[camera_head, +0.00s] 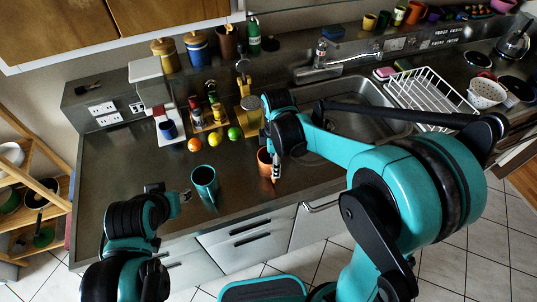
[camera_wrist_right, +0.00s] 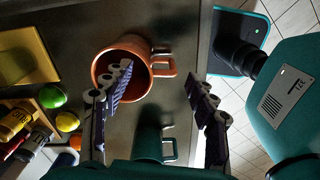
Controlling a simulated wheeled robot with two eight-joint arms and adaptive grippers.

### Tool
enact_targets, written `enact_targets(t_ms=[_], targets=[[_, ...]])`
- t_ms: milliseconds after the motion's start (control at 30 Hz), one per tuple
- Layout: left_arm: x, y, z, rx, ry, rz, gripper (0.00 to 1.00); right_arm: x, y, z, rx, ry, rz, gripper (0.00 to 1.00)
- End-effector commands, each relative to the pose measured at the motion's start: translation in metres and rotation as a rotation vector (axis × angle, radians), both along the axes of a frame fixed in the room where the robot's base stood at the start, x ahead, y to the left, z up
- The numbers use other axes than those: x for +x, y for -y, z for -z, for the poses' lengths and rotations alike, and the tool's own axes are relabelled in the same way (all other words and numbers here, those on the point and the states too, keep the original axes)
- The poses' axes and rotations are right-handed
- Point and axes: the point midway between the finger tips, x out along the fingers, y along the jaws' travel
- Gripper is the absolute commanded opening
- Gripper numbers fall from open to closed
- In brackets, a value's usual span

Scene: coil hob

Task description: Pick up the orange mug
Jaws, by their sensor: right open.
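The orange mug (camera_head: 263,158) stands on the dark counter near its front edge, partly hidden by my right gripper (camera_head: 273,162). In the right wrist view the orange mug (camera_wrist_right: 112,57) shows its open rim, with its handle to the right. My right gripper (camera_wrist_right: 158,74) is open and empty there. One finger overlaps the mug's opening in the picture and the other is to the right, beyond the handle. I cannot tell whether a finger touches the mug. My left gripper (camera_head: 180,199) is low at the left, near the counter's front; its jaws are too small to read.
A teal mug (camera_head: 204,181) stands left of the orange mug; it also shows in the right wrist view (camera_wrist_right: 148,143). An orange (camera_head: 194,145), a lemon (camera_head: 214,139) and a lime (camera_head: 234,133) lie behind. The sink (camera_head: 345,97) is at the right.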

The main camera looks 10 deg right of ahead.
Motion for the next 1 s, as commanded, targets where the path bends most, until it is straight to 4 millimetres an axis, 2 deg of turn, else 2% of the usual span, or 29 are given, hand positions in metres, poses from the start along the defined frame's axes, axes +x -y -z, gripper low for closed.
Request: enact_targets(t_ms=[167,600,733,933,967,1000], targets=[[0.0,0.0,0.005,0.0,0.0,0.0,0.4,0.0,0.0,0.012,0.0,-0.001,-0.003,0.58],[0.0,0.0,0.024,0.0,0.0,0.0,0.4,-0.002,-0.002,0.072,0.0,0.001,0.0,0.58],[0.0,0.0,0.026,0.0,0.0,0.0,0.4,-0.002,-0.002,0.079,0.0,0.001,0.0,0.58],[0.0,0.0,0.025,0.0,0.0,0.0,0.4,-0.003,-0.002,0.078,0.0,0.001,0.001,0.58],[0.0,0.0,0.025,0.0,0.0,0.0,0.4,-0.003,-0.002,0.078,0.0,0.001,0.0,0.53],[0.0,0.0,0.025,0.0,0.0,0.0,0.4,-0.003,-0.002,0.078,0.0,0.001,0.0,0.42]])
